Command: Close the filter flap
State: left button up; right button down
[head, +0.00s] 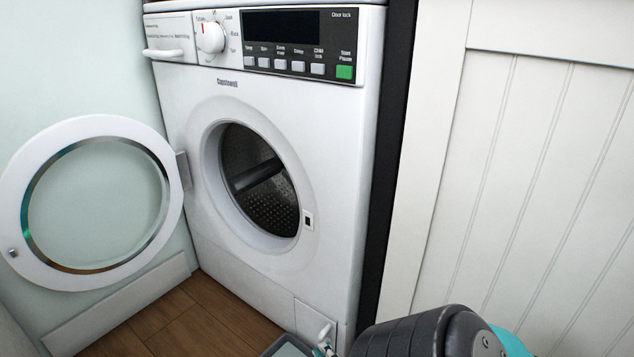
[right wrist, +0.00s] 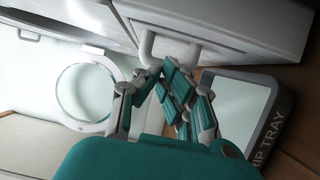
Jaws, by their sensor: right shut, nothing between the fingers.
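The filter flap (head: 308,316) is a small white panel at the lower right corner of the washing machine's front. In the head view it looks flush or nearly so; I cannot tell whether it is fully shut. Its curved white handle (head: 325,331) sticks out, and also shows in the right wrist view (right wrist: 148,47). My right gripper (right wrist: 172,78) has teal-padded fingers, shut and empty, right by the handle. I cannot tell whether they touch it. My left gripper is out of view.
The washing machine (head: 185,110) has its round door (head: 20,200) swung wide open to the left. A drip tray (head: 284,346) lies on the wooden floor (head: 205,315) below the flap, close to my right gripper (right wrist: 277,125). A white panelled cabinet (head: 500,170) stands to the right.

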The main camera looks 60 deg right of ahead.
jog(key=shift+s+d+n+t+y, duration=0.2)
jog(key=shift+d+n+t+y, duration=0.1)
jog(key=shift+d+n+y, duration=0.2)
jog(key=shift+s, duration=0.15)
jog(key=v, duration=0.7)
jog(key=shift+s, duration=0.15)
jog(key=shift+a, duration=0.1)
